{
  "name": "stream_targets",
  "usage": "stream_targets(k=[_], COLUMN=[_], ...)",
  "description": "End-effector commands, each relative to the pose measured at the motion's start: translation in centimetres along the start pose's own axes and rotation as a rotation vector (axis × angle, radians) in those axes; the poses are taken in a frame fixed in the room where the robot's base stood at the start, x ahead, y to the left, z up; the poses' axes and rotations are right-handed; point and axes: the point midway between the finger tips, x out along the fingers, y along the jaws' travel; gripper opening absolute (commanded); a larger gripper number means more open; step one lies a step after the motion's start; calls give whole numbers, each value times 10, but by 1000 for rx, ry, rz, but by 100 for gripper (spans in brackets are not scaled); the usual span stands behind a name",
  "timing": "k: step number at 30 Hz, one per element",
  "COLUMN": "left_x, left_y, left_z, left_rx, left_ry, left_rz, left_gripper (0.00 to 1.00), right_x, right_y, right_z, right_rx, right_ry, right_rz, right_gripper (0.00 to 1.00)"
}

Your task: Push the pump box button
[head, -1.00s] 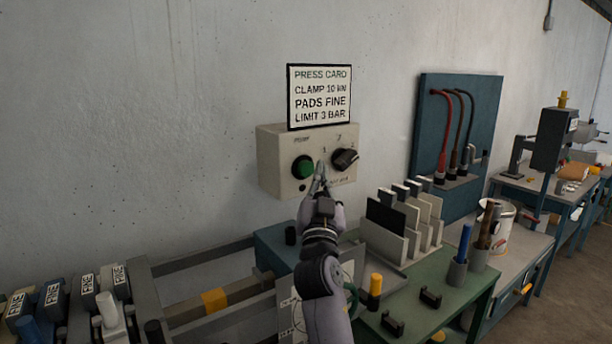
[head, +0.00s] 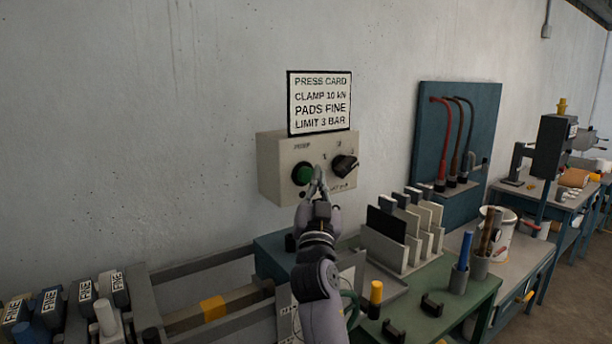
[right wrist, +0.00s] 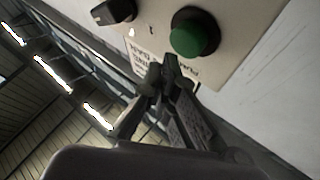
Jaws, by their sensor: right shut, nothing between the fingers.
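The pump box (head: 270,165) is a beige box on the wall under a press card. Its round green button (head: 302,174) with a dark collar is on the left of its front face, and a black knob (head: 344,165) is on the right. My right gripper (head: 318,170) is shut and empty, its tips just right of the button in the head view. In the right wrist view the fingertips (right wrist: 168,62) point at the box face near the green button (right wrist: 188,40); whether they touch the box cannot be told. My left gripper is not in view.
The press card (head: 320,102) stands above the box. Below is a green bench (head: 440,297) with upright plates (head: 387,226) and a yellow-capped cylinder (head: 376,293). A blue hose board (head: 425,130) is on the right. The wall left of the box is bare.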

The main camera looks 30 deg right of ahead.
Motion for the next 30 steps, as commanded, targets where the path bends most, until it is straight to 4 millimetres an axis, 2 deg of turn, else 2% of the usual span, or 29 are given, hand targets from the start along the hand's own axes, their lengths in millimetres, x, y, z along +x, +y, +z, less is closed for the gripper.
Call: stream_targets(k=[16, 24, 30], left_x=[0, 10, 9], left_y=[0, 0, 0], left_z=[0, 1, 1], left_rx=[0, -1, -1], left_ry=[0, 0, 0], left_rz=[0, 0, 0], left_gripper=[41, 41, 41], right_x=[0, 5, 6], right_y=[0, -4, -5], right_z=[0, 5, 4], right_rx=[0, 1, 0], right_ry=[0, 1, 0], right_rz=[0, 0, 0], right_gripper=[0, 0, 0])
